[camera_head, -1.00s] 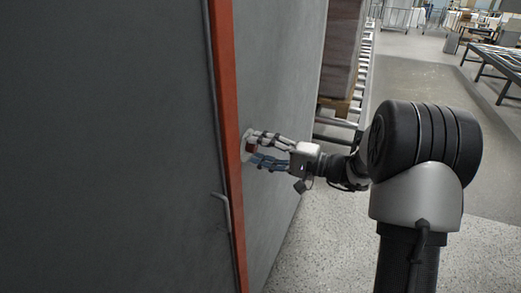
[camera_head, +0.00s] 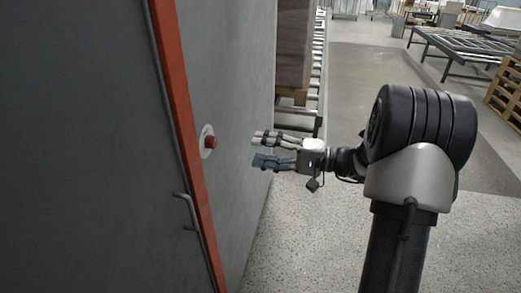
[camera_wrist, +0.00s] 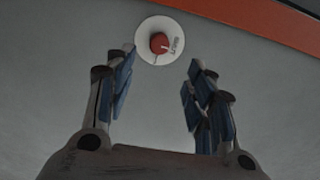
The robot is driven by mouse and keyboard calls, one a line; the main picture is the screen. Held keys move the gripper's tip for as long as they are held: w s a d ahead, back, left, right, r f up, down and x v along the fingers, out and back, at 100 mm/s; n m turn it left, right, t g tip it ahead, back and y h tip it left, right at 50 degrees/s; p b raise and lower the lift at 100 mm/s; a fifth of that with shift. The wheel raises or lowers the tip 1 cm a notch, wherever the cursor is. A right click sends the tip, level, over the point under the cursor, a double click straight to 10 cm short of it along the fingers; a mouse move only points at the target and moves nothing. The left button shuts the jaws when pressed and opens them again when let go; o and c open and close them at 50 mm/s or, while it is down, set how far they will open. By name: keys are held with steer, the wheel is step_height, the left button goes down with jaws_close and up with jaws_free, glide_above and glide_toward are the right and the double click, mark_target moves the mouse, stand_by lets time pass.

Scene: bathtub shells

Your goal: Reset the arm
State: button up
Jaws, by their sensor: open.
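My gripper (camera_head: 262,150) is open and empty, held out to the left from my arm. Its fingers point at the grey wall, a short gap to the right of a red button (camera_head: 211,142) on a round white plate (camera_head: 205,150). In the wrist view the two blue-padded fingers of my gripper (camera_wrist: 158,75) are spread apart. The red button (camera_wrist: 159,43) on its white plate shows beyond the fingertips, between them and apart from them. Lettering on the plate is too small to read.
A grey wall (camera_head: 235,90) with an orange-red edge strip (camera_head: 178,100) and a bent metal handle (camera_head: 190,212) fills the left. Speckled floor (camera_head: 310,240) is clear below my arm. Another conveyor table (camera_head: 465,45) is at the back right.

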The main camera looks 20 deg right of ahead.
steer(key=shift+a, duration=0.1)
steer(key=s+a+n+g+h, duration=0.45)
steer(key=s+a+g, duration=0.45)
steer(key=s+a, duration=0.7)
steer(key=s+d+n+t+h, duration=0.1)
steer(key=s+d+h, duration=0.2)
steer(key=s+h, duration=0.2)
steer(key=s+d+f+n+t+h, duration=0.1)
steer(key=s+d+t+h, duration=0.1)
steer(key=s+h, duration=0.3)
steer(key=shift+s+d, duration=0.65)
steer(key=shift+s, duration=0.65)
steer(key=shift+f+n, duration=0.1)
steer(key=shift+n, duration=0.15)
